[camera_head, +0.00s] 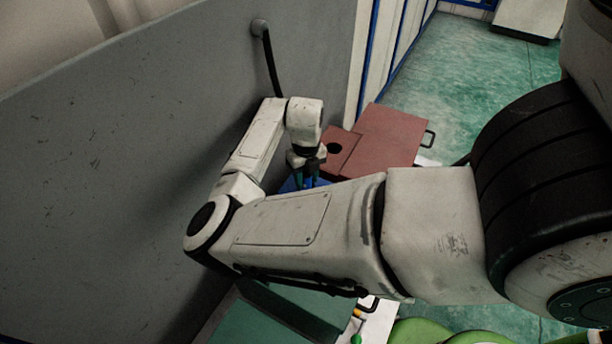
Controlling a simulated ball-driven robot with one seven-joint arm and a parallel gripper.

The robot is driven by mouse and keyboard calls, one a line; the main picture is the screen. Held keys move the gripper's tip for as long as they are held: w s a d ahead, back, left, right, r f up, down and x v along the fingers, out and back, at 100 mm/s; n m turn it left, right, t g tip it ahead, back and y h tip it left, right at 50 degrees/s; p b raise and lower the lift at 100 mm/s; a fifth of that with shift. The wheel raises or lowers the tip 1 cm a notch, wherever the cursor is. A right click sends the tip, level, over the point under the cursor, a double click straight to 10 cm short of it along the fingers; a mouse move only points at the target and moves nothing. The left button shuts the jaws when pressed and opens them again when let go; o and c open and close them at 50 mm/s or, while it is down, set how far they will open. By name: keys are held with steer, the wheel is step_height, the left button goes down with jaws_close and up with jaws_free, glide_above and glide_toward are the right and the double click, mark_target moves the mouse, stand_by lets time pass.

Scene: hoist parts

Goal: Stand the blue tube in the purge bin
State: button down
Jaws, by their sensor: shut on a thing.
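My gripper (307,172) points down beyond my forearm, just left of a red-brown box. It is small and partly hidden in this view. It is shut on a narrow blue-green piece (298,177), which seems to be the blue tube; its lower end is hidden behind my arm. A bright blue patch (288,185) shows low beside the gripper, mostly covered by my arm. I cannot tell whether it is part of a bin. No purge bin can be made out with certainty.
The red-brown box (385,135) has a dark round hole (334,148) in its top and a handle at its right. A grey wall panel (120,150) stands close along the left of my arm. Green floor (470,70) is open at the back right.

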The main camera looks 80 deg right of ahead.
steer(key=shift+f, duration=0.1)
steer(key=c, duration=0.6)
jaws_free()
step_height(320, 180, up, 11)
steer(key=shift+f+b, duration=0.1)
steer(key=shift+b, duration=0.6)
